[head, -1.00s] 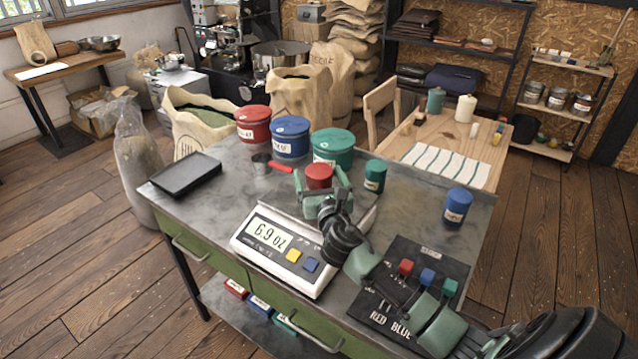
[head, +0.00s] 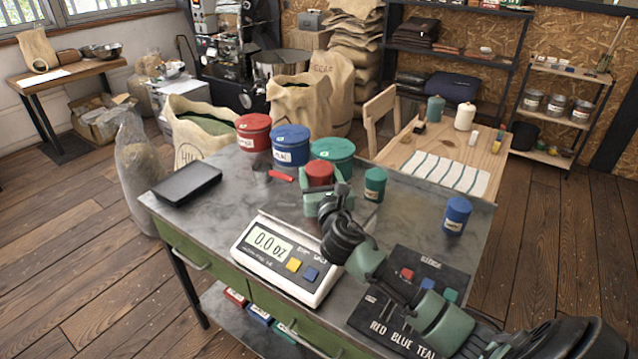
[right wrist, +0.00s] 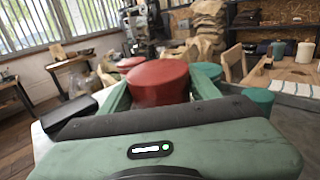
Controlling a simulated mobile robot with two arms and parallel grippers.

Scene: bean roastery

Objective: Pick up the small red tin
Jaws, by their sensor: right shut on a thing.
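The small red tin (head: 319,174) is between the fingers of my right gripper (head: 321,190) in the head view, above the far part of the scale (head: 287,262). The scale's display reads 0.0 oz. In the right wrist view the red tin (right wrist: 158,83) stands upright between the two green fingers of the right gripper (right wrist: 160,92), which is shut on it. The tin's lower part is hidden by the gripper. My left gripper is not in view.
A large red tin (head: 254,132), a large blue tin (head: 291,146) and a large teal tin (head: 333,152) stand just behind. A small teal tin (head: 375,184) is close on the right. A small blue tin (head: 457,215) stands further right. A black tray (head: 187,184) lies at the left.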

